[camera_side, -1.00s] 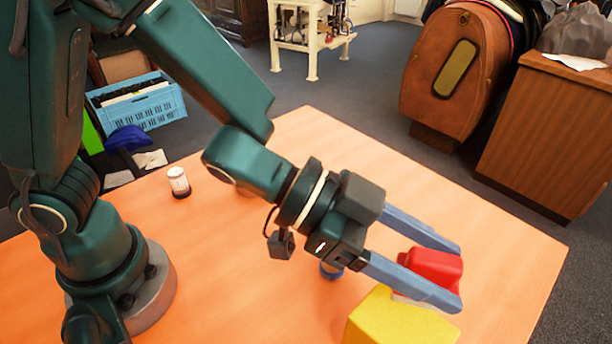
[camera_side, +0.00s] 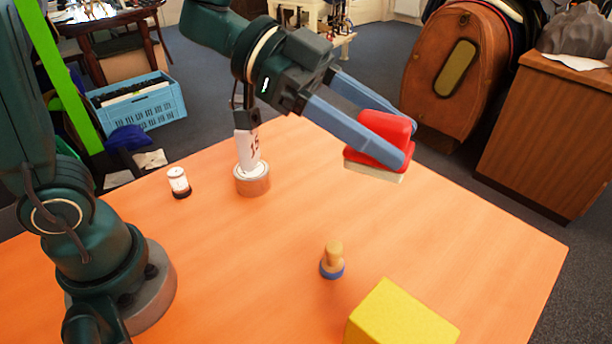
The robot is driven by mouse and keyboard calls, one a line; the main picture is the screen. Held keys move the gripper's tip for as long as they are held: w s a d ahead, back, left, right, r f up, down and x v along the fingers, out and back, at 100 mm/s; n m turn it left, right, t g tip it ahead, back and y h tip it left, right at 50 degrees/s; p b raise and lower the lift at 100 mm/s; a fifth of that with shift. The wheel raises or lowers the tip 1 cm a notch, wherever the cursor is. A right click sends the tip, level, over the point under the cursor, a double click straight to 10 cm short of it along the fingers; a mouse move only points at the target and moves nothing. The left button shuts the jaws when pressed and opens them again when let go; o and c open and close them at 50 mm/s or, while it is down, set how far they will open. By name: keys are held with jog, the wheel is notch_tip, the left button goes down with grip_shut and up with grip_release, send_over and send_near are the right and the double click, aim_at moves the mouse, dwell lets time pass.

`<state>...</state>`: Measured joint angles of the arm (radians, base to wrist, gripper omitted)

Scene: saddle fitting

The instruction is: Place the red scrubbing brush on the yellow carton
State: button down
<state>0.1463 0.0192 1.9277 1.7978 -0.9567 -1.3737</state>
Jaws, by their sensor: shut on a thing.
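The red scrubbing brush (camera_side: 382,137) has a red body and a pale bristle underside. My gripper (camera_side: 388,140) is shut on it and holds it in the air, high above the table, bristles facing down. The near finger covers part of the brush. The yellow carton (camera_side: 402,318) stands at the table's front, cut off by the bottom edge of the picture. Its top is bare. The brush is apart from the carton, up and behind it in the picture.
On the orange table (camera_side: 240,270) stand a small wooden stamp-like piece with a blue base (camera_side: 332,260), a small white-and-dark jar (camera_side: 179,182) and a copper-coloured round piece with a white marked upright part (camera_side: 252,180). The table's right side is clear.

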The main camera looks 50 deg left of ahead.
jog(key=m+g, duration=0.1)
jog(key=g, duration=0.1)
jog(key=s+m+g, duration=0.1)
jog(key=shift+d+r+m+h, duration=0.3)
jog(key=shift+d, duration=0.05)
jog(key=shift+s+f+m+g, duration=0.1)
jog(key=shift+s+m+g, duration=0.1)
jog(key=shift+m+g, duration=0.3)
jog(key=shift+a+f+m+g, duration=0.2)
jog(key=shift+m+g, duration=0.1)
jog(key=shift+g, duration=0.1)
jog(key=shift+w+a+f, duration=0.1)
jog(key=shift+f, duration=0.4)
send_over(405, 325)
notch_tip(405, 325, down, 7)
jog(key=shift+a+r, duration=0.1)
jog(key=shift+r, duration=0.05)
jog(key=shift+f, duration=2.05)
jog(key=shift+f, duration=0.1)
